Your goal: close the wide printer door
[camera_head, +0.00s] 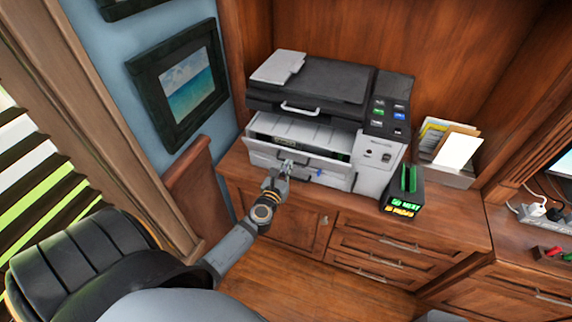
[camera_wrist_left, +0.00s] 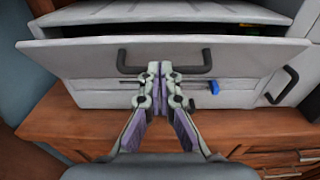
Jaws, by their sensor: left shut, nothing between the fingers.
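The printer (camera_head: 375,172) stands on a wooden cabinet, grey-white with a dark top. Its wide door (camera_head: 262,148) is a pale front panel that hangs open, tilted outward, with a dark gap above it. In the left wrist view the wide door (camera_wrist_left: 90,58) fills the upper middle, with a black bar handle (camera_wrist_left: 207,62). My left gripper (camera_head: 288,166) is shut and empty in front of the door. In the left wrist view its fingertips (camera_wrist_left: 160,68) are together and overlap the middle of the handle; I cannot tell whether they touch it. My right gripper is not in view.
Below the door is a lower drawer front with a blue tab (camera_wrist_left: 214,87). A framed picture (camera_head: 185,85) hangs on the left wall.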

